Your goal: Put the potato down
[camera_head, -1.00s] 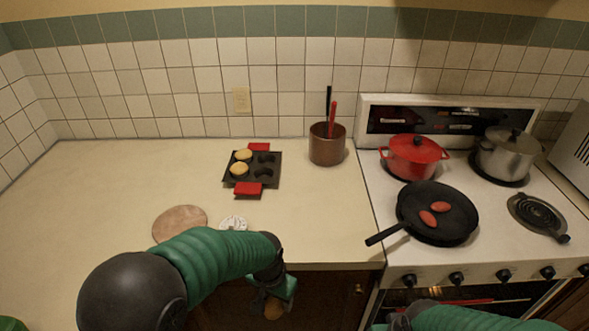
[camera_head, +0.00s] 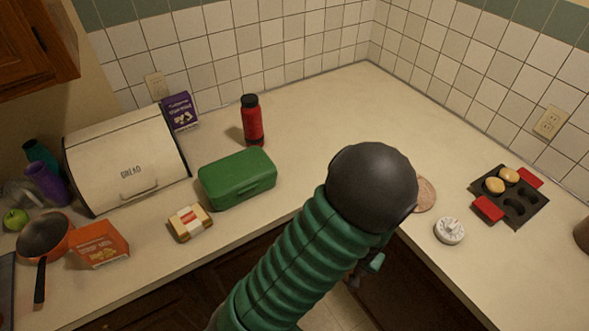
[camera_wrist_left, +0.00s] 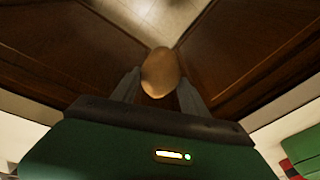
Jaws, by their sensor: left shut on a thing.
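The potato (camera_wrist_left: 160,73) is brown and oval. In the left wrist view it sits between the two grey fingers of my left gripper (camera_wrist_left: 159,88), which is shut on it. The floor and dark cabinet fronts show beyond it, so it is held in front of the counter. In the head view my left gripper (camera_head: 368,266) shows only in part below my green arm, near the counter's front edge. The potato is hidden there. My right gripper is not in view.
The counter (camera_head: 325,115) has free room behind my arm. A green box (camera_head: 238,180), red bottle (camera_head: 252,122), bread box (camera_head: 128,160), orange box (camera_head: 100,245) and pan (camera_head: 45,236) stand left. A round board (camera_head: 425,195), white timer (camera_head: 450,230) and muffin tray (camera_head: 522,207) lie right.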

